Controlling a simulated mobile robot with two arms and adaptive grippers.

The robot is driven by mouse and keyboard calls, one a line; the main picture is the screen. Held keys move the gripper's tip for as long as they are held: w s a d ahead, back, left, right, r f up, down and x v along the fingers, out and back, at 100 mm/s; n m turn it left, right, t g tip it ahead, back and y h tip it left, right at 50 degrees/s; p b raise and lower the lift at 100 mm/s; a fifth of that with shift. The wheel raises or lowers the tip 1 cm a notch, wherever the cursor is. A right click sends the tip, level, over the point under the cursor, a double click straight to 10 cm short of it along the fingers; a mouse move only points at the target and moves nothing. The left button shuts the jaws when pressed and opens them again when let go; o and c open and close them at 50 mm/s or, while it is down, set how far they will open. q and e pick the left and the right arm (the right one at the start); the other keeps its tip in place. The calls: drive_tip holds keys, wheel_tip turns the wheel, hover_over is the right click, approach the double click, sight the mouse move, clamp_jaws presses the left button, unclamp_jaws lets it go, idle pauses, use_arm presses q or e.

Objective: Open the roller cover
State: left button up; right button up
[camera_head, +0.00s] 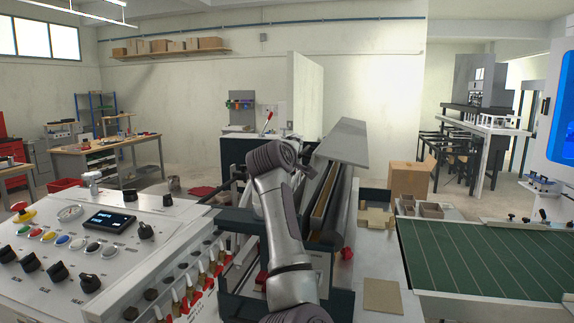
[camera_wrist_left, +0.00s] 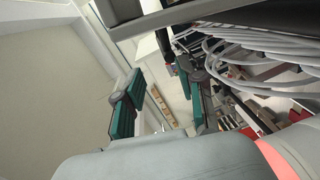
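A long grey panel that looks like the roller cover (camera_head: 343,142) is at the centre of the head view, tilted above a dark machine frame. A brown strip, perhaps a roller, (camera_head: 323,198) shows below it. One of my arms rises in front of the machine and bends near the cover's left side; its gripper is not clear there. In the left wrist view my left gripper (camera_wrist_left: 163,92) has its two green-padded fingers apart, with nothing seen between them. A dark grey edge (camera_wrist_left: 190,15) crosses the top of that view, close to the fingers. My right gripper is not seen.
A control panel (camera_head: 95,240) with knobs and buttons stands at the left. A green conveyor bed (camera_head: 490,260) is at the right. A cardboard box (camera_head: 409,179) stands behind the machine. Looped pale cables (camera_wrist_left: 250,60) hang right of the left fingers.

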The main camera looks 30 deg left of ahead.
use_arm(q)
drive_tip(key=f+b+v, duration=0.1)
drive_tip(key=b+v, duration=0.1)
drive_tip(key=v, duration=0.6)
idle(0.5)
drive_tip(key=shift+f, duration=0.1)
idle(0.3)
